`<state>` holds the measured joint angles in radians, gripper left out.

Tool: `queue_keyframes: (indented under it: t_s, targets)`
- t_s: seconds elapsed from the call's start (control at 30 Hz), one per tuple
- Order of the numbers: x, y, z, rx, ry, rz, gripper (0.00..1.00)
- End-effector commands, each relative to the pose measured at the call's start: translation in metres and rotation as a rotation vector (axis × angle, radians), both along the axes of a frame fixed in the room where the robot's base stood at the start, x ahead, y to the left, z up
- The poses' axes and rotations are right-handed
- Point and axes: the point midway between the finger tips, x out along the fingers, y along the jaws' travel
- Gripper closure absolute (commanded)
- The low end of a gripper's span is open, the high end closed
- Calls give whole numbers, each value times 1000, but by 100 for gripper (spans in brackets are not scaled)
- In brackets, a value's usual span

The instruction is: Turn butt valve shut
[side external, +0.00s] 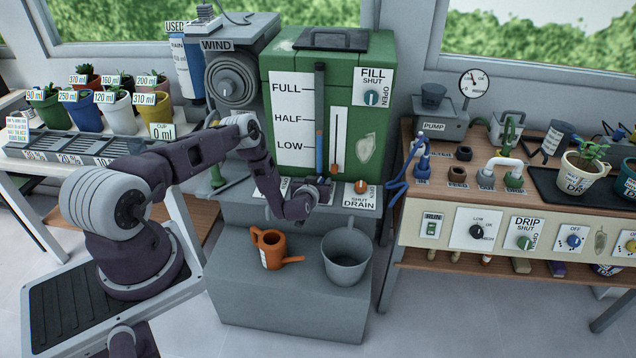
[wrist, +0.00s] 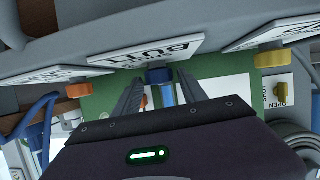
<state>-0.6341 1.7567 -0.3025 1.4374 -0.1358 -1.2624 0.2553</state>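The butt valve's blue knob (wrist: 159,76) shows in the wrist view, at the edge of a white plate lettered BUTT (wrist: 148,50) that appears upside down. My gripper (wrist: 161,82) is open, with one dark finger on each side of the blue knob and a visible gap to each. In the side external view my gripper (side external: 322,190) is low in front of the green tank (side external: 290,165), and it hides the blue knob there. The knob's pointer and exact setting cannot be made out.
An orange drain knob (side external: 361,187) sits right of my gripper; a yellow knob (wrist: 272,59) lies on the other side. An orange watering can (side external: 270,250) and a grey bucket (side external: 346,262) stand on the step below. The bench with pots (side external: 500,205) is farther right.

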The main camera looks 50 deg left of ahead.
Motion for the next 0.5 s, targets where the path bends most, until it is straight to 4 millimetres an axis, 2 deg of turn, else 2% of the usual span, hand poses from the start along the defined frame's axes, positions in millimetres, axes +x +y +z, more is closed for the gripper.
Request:
queue_keyframes:
  t_s: [0.03, 0.2, 0.23, 0.37, 0.5]
  targets:
    - [0, 0, 0, 0, 0, 0, 63]
    - [0, 0, 0, 0, 0, 0, 96]
    - [0, 0, 0, 0, 0, 0, 100]
    - [1, -1, 0, 0, -1, 21, 100]
    - [4, -3, 1, 1, -4, 134, 100]
